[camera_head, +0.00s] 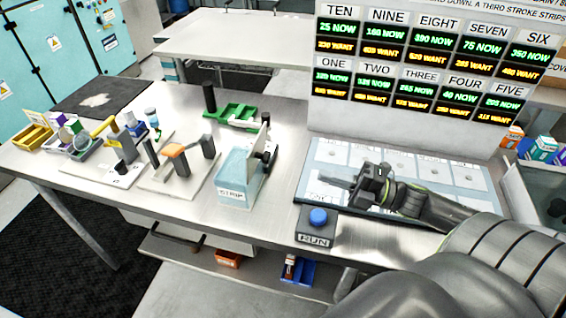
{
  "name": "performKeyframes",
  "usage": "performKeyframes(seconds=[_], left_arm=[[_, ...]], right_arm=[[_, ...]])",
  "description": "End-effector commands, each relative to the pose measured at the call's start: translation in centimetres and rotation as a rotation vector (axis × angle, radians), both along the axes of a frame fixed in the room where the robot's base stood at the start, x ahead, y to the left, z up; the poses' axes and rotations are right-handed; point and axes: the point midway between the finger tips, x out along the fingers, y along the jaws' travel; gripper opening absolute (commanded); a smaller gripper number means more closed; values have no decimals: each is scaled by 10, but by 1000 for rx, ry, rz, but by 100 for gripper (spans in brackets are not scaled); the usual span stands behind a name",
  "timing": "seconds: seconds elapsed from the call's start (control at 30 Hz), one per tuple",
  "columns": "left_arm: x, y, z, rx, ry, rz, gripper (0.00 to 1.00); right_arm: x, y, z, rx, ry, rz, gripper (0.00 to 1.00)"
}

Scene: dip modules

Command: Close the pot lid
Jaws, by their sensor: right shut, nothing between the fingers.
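A light blue, box-shaped pot (238,178) labelled STRIP stands near the front edge of the steel bench, left of the middle. A pale upright plate with dark fittings (264,150) rises at its right side. It may be the pot's lid standing open, but I cannot tell for sure. My right gripper (330,182) is shut and empty, over the panel to the right of the pot. Its fingers point left, towards the pot, and are clear of it. My left gripper is not in view.
A RUN box with a blue button (318,217) stands at the front edge, below my right gripper. A pale panel with marked squares (330,150) lies under my right arm, before a display board (440,70). Green trays (232,116) and post fixtures (174,152) stand left.

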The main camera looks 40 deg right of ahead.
Motion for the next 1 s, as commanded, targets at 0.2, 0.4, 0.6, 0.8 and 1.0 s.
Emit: performKeyframes(seconds=[0.2, 0.4, 0.6, 0.8, 1.0], left_arm=[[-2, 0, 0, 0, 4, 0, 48], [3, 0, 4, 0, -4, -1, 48], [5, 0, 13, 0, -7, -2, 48], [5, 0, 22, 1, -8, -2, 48], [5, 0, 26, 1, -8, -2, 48]], right_arm=[[26, 22, 6, 3, -4, -1, 0], [44, 38, 11, 4, -4, -2, 0], [60, 52, 16, 4, -3, -4, 0], [73, 63, 17, 4, -1, -4, 0], [80, 69, 17, 2, 2, -4, 0]])
